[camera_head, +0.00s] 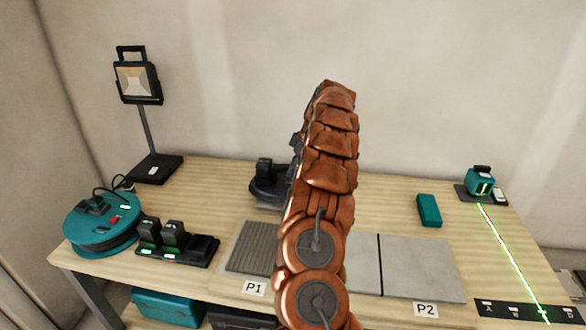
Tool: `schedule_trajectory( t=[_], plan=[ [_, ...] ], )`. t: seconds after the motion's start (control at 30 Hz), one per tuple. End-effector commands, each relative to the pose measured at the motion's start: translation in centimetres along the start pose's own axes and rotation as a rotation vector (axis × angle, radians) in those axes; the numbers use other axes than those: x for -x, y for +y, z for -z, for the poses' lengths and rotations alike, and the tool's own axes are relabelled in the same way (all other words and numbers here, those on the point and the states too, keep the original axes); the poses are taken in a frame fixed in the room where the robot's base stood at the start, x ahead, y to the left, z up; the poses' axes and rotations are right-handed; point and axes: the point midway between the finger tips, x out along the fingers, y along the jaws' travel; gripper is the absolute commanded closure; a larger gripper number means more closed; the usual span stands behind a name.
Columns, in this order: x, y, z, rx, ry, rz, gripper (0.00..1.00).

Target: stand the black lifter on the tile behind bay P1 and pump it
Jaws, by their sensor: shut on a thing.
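The black lifter (266,187) shows left of my copper arm, near the back of the table, with a round dark base and a short upright part. Its right side is hidden behind the arm. My gripper (294,168) is mostly hidden behind the arm; only dark bits show at the arm's left edge, beside the lifter. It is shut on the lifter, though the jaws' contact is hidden. The grooved grey tile (250,246) lies behind the P1 label (254,288), in front of the lifter. I cannot tell whether the lifter touches the table.
Smooth grey tiles (420,265) lie behind the P2 label (425,310). A teal cable reel (100,238), a charger with batteries (178,245) and a work lamp (138,80) stand left. A teal block (429,210) and a laser level (481,181) are right.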

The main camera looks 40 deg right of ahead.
Motion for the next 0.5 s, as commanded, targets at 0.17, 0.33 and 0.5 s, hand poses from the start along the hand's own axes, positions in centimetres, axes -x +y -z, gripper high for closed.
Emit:
schedule_trajectory(
  t=[0.17,0.33,0.5],
  plan=[
    [-0.06,0.04,0.02,0.001,0.002,-0.002,1.0],
    [-0.2,0.04,-0.04,0.001,0.001,-0.002,1.0],
    [-0.33,0.04,-0.1,0.001,0.002,-0.002,1.0]
  ],
)
